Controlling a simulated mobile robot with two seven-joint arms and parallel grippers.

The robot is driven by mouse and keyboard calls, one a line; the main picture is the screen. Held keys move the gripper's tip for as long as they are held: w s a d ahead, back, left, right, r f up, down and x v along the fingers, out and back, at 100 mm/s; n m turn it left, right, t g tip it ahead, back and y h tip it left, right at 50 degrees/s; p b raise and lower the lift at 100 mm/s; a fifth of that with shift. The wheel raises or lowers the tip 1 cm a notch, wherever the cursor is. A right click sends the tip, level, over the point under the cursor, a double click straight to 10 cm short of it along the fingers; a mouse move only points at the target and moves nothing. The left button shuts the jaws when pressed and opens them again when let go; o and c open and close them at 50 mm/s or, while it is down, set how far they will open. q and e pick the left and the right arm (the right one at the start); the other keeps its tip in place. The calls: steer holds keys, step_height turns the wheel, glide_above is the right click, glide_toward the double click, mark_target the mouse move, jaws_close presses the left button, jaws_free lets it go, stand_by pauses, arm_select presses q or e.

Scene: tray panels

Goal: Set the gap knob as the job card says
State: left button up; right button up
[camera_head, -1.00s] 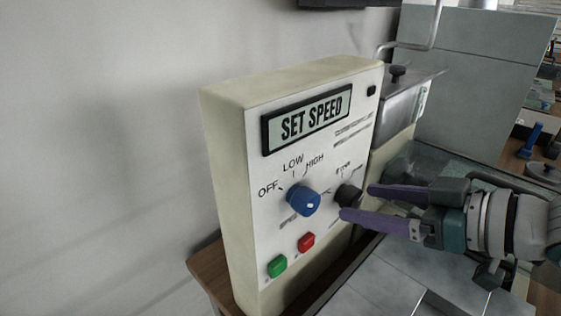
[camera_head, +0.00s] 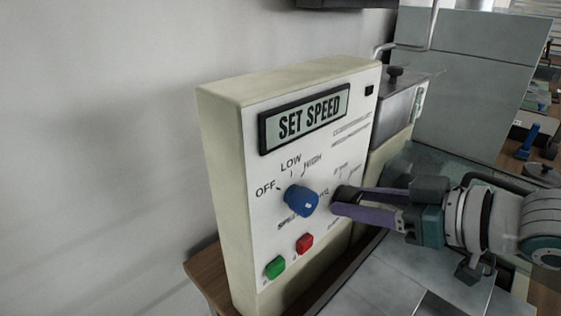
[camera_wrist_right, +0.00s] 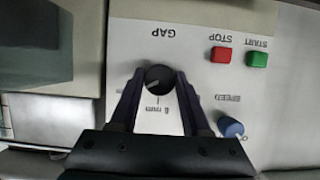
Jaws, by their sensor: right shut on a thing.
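The cream control panel (camera_head: 222,150) stands upright with a display (camera_head: 305,118) reading "SET SPEED". The black gap knob (camera_head: 347,194) is on the panel's lower right, partly hidden by my fingers. In the right wrist view the gap knob (camera_wrist_right: 158,79) sits between the fingertips, with "GAP" and "8 mm" printed near it, upside down. My right gripper (camera_head: 350,199) is shut on the gap knob; its purple fingers lie on either side of it. The blue speed knob (camera_head: 301,201) is left of it. I see no job card. My left gripper is not in view.
A red stop button (camera_head: 304,243) and a green start button (camera_head: 274,267) are low on the panel. They also show in the right wrist view. A metal box with a black knob (camera_head: 395,72) stands behind the panel, at right.

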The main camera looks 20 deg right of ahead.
jaws_close()
steer(key=shift+r+n+h+p, duration=0.15)
steer(key=shift+n+h+p, duration=0.25)
steer(key=shift+n+p, duration=0.45)
steer(key=shift+a+n+t+h+p, duration=0.1)
steer(key=shift+n+t+h+p, duration=0.35)
steer(key=shift+n+p, duration=0.2)
steer(key=n+b, duration=0.1)
steer(key=n+t+h, duration=0.1)
steer(key=n, duration=0.1)
steer(key=n+t+h+b, duration=0.1)
steer(key=n, duration=0.1)
steer(key=shift+s+f+h+b, duration=0.1)
steer(key=shift+f+h+b, duration=0.15)
steer(key=shift+f+b, duration=0.05)
steer(key=shift+n, duration=0.3)
